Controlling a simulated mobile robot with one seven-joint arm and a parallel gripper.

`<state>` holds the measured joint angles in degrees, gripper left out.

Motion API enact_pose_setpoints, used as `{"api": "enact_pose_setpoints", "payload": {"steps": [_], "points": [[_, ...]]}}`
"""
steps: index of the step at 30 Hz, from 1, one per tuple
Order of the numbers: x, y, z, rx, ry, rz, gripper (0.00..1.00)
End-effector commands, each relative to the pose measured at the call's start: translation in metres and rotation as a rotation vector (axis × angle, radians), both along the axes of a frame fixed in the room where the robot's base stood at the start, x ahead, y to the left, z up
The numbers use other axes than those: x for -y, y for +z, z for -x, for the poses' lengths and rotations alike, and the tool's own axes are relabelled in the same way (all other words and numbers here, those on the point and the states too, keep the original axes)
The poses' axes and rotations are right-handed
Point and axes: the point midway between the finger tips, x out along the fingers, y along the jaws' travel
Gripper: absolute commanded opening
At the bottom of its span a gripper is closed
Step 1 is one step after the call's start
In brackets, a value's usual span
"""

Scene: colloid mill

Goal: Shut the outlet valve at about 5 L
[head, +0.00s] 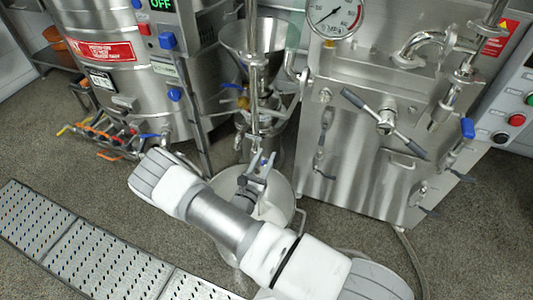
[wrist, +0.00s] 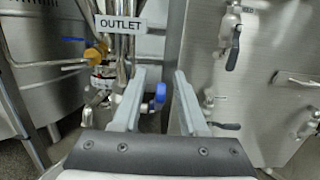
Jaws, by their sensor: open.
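The OUTLET label (wrist: 120,24) hangs on pipes at the upper left of the wrist view. Below it, a small valve with a blue handle (wrist: 160,94) shows between the fingers of my gripper (wrist: 156,80). The fingers are apart and nothing is clamped; I cannot tell whether they touch the handle. In the head view my gripper (head: 257,168) is in front of the mill's lower pipework, above a white bucket (head: 284,188). My arm hides much of the bucket, and the liquid level cannot be read.
The steel hopper (head: 238,40) stands above the pipework, with a yellow-handled valve (wrist: 97,51) beside it. A steel tank (head: 110,65) is at left, and a steel cabinet with a gauge (head: 333,17) and lever handles at right. A perforated floor grate (head: 70,245) lies front left.

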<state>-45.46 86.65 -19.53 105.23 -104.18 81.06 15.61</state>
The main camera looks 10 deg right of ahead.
Motion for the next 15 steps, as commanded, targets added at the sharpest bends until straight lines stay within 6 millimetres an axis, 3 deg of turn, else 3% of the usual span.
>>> {"api": "enact_pose_setpoints", "payload": {"steps": [15], "points": [[-0.068, -0.014, 0.1, 0.0, 0.005, 0.001, 0.42]]}}
